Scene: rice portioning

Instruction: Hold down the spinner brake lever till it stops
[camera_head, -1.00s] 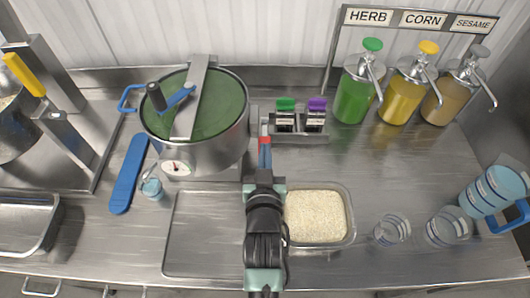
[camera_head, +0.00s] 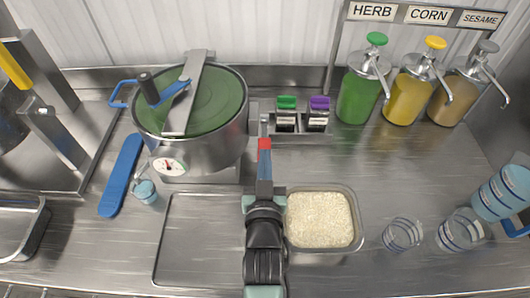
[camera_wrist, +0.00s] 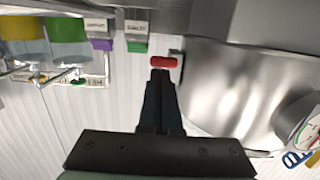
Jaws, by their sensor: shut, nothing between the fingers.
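The spinner (camera_head: 205,152) is a large metal pot with a green lid (camera_head: 222,100), a crank with a black knob and a round gauge on its front. Its brake lever has a red tip (camera_head: 264,143) on a grey stem at the pot's right side. The red tip also shows in the wrist view (camera_wrist: 163,62). My gripper (camera_head: 264,157) is shut and empty, its fingers in line with the red tip. In the wrist view its fingertips (camera_wrist: 160,75) are right at the red tip; I cannot tell whether they touch. Whether the lid turns is unclear.
A tray of rice (camera_head: 354,243) stands right of my arm, with clear cups (camera_head: 402,234) farther right. Green and purple capped jars (camera_head: 286,114) stand close behind the lever. Sauce pumps (camera_head: 404,95) stand at the back right. A blue paddle (camera_head: 121,175) lies left.

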